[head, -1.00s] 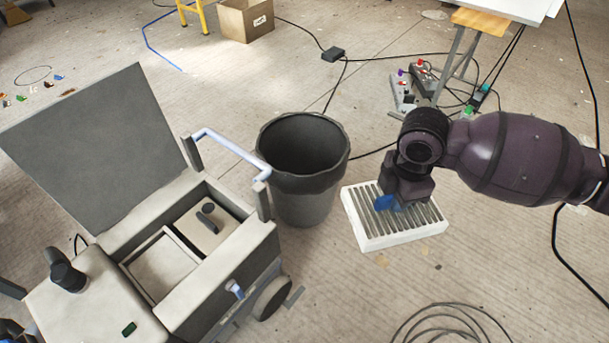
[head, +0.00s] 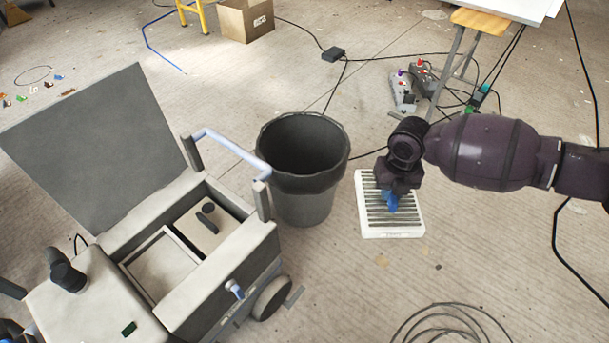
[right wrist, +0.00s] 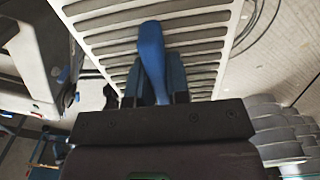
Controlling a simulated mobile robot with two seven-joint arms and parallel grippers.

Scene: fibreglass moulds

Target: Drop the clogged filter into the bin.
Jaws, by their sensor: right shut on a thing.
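The clogged filter (head: 408,226), a white-framed panel with dark grey slats and a blue tab handle, hangs from my right gripper (head: 391,200) in the head view. The gripper is shut on its blue handle. In the right wrist view the filter (right wrist: 205,45) fills the upper middle, with the handle between the fingers of the gripper (right wrist: 155,85). The bin (head: 305,200), a grey bucket with a dark liner over its rim, stands just left of the filter. The part of its inside that shows looks empty. My left gripper is not clearly seen.
A grey machine (head: 225,270) with its lid raised stands left of the bin, its blue-white handle bar (head: 232,150) reaching close to the bin's rim. Coiled cable (head: 440,325) lies at front right. Power strips and cables lie behind the filter. A cardboard box (head: 246,20) is far back.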

